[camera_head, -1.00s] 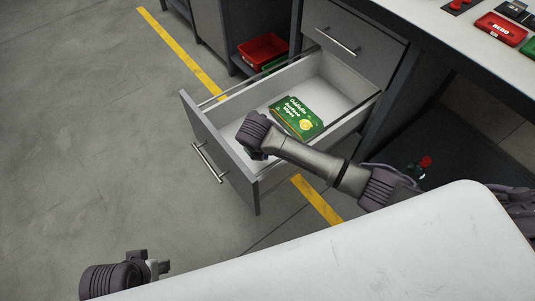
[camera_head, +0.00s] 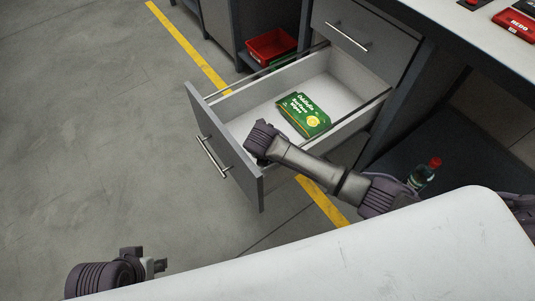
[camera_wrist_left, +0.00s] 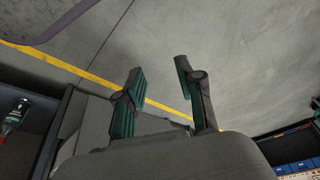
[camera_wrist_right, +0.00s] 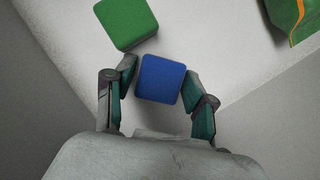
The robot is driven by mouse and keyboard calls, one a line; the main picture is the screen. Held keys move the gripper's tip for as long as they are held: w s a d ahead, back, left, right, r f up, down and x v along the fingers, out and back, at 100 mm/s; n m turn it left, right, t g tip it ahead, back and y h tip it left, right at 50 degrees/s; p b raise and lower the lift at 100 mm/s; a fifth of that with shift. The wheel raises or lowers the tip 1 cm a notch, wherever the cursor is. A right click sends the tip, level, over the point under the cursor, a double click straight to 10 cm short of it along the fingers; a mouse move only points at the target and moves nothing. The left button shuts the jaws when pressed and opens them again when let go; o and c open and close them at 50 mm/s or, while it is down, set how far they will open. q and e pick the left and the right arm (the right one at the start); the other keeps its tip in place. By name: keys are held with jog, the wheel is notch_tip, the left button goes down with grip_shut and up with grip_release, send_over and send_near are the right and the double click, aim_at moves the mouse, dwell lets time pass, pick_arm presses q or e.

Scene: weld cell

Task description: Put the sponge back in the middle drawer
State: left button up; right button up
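My right gripper (camera_wrist_right: 160,80) points down into the open drawer (camera_head: 342,131). In the right wrist view, a blue block-like sponge (camera_wrist_right: 161,79) lies between its two fingers, close to both. I cannot tell whether the fingers press on it. A similar green block (camera_wrist_right: 125,22) is just beyond the left finger on the white drawer floor. The head view hides both blocks and the right fingers behind my wrist. My left gripper (camera_wrist_left: 160,75) is open and empty over the floor, away from the drawer; part of it shows at the head view's lower left (camera_head: 158,265).
A green wipes pack (camera_head: 303,114) lies in the drawer, also at the right wrist view's upper right (camera_wrist_right: 295,18). A closed drawer (camera_head: 352,30) is above. A red bin (camera_head: 270,45) sits on a shelf behind. A bottle (camera_head: 424,173) stands beneath the bench. The floor at left is clear.

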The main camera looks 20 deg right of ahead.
jog(key=shift+r, duration=0.1)
jog(key=p+v, duration=0.2)
jog(key=v, duration=0.2)
jog(key=shift+w, duration=0.1)
pick_arm(q)
jog(key=s+p+x, duration=0.1)
jog(key=p+x, duration=0.1)
jog(key=x, duration=0.8)
jog(key=shift+s+f+g+p, duration=0.2)
jog(key=shift+s+g+p, duration=0.05)
jog(key=shift+g+p, duration=0.05)
pick_arm(e)
jog(key=v, duration=0.8)
pick_arm(q)
jog(key=shift+d, duration=0.1)
jog(key=shift+c, duration=0.2)
